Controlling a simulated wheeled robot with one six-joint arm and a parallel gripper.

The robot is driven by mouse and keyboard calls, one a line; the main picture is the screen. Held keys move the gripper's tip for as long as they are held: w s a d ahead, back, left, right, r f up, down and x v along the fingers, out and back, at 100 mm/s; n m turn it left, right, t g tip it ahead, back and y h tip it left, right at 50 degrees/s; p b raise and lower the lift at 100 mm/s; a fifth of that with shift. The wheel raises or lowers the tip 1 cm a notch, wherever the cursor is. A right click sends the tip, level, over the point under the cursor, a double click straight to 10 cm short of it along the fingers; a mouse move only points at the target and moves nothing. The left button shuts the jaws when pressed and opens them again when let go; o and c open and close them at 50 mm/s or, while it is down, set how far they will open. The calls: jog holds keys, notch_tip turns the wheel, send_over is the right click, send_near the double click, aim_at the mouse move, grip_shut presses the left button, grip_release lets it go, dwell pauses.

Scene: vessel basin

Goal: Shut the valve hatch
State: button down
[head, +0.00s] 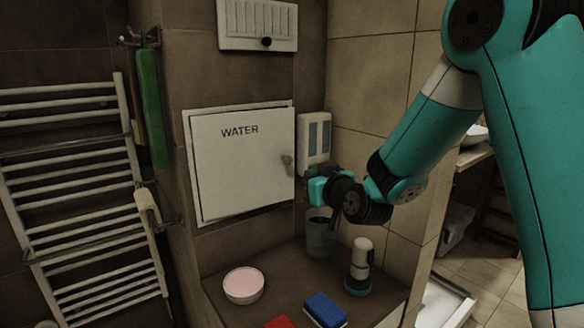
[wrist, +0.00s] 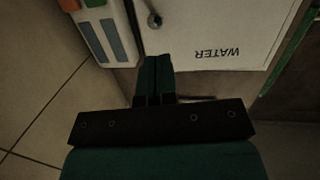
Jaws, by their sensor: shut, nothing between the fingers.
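The valve hatch (head: 240,175) is a white square door marked WATER on the tiled wall, in a pale frame. Its small round grey knob (head: 288,163) is near the right edge. The door looks shut or nearly so, with the frame showing along its top and left; I cannot tell whether it is flush. My gripper (head: 314,182) is just right of the door edge, a little below the knob. In the wrist view my gripper (wrist: 157,62) has its fingers together and empty, pointing towards the hatch (wrist: 225,25), with the knob (wrist: 154,19) beyond the fingertips.
A white dispenser (head: 314,138) is on the wall behind my gripper. Below, the ledge holds a pink-topped round dish (head: 243,285), a blue sponge (head: 325,310), a white bottle (head: 360,265) and a grey-green cup (head: 319,235). A towel rack (head: 80,190) stands left; a vent (head: 258,22) is above.

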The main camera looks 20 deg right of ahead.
jog(key=s+m, duration=0.1)
jog(key=s, duration=0.1)
jog(key=t+p, duration=0.1)
jog(key=p, duration=0.7)
send_near(288, 161)
jog(key=shift+h, duration=0.4)
jog(key=w, duration=0.4)
jog(key=w+a, duration=0.1)
jog(key=w, duration=0.1)
jog(key=shift+w, duration=0.7)
jog(key=shift+f, duration=0.1)
jog(key=shift+d, duration=0.1)
